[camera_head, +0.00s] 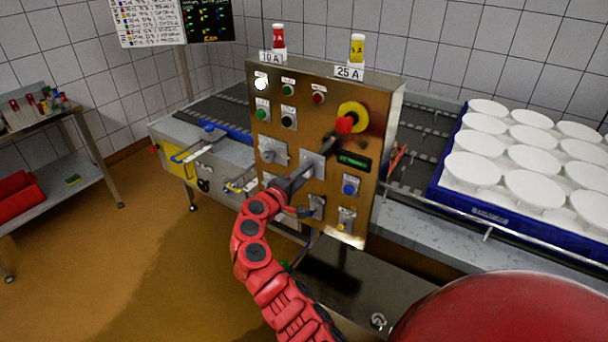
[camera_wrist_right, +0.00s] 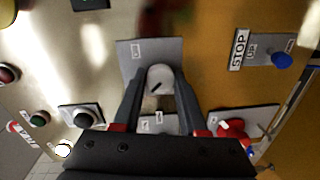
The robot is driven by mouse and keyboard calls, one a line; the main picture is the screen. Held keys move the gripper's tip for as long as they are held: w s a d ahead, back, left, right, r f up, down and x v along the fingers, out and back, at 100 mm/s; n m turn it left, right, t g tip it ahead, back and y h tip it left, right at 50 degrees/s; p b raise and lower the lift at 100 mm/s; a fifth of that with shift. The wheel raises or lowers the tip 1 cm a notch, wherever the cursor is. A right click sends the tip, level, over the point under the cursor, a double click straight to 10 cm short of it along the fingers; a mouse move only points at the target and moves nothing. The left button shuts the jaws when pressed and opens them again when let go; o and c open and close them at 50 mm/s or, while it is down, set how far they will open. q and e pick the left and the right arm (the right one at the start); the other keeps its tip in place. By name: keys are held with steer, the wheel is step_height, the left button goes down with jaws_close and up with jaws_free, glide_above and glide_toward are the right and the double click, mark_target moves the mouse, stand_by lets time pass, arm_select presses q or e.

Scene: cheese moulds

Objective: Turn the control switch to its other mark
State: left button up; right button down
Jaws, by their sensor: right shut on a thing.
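The control panel (camera_head: 318,110) is a brassy metal box standing by the conveyor. The control switch (camera_head: 313,165) sits on a grey plate near the panel's middle, partly hidden by my right gripper (camera_head: 301,176). In the right wrist view the switch's grey knob (camera_wrist_right: 160,78) with a dark pointer line lies between the two fingers of my right gripper (camera_wrist_right: 160,92), which is shut on it. Small white labels show on the plate (camera_wrist_right: 138,50), too small to read. My left gripper is not in view.
A red emergency knob on a yellow ring (camera_head: 350,118) and several buttons sit close around the switch. A blue button (camera_wrist_right: 281,60) beside a STOP label shows in the wrist view. A blue crate (camera_head: 452,208) of white moulds stands right. Two fuses stand on top.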

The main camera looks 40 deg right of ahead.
steer(key=shift+c, duration=2.3)
jaws_free()
steer(key=b+v, duration=0.4)
steer(key=v, duration=1.3)
steer(key=shift+s+a, duration=0.15)
steer(key=shift+a, duration=0.05)
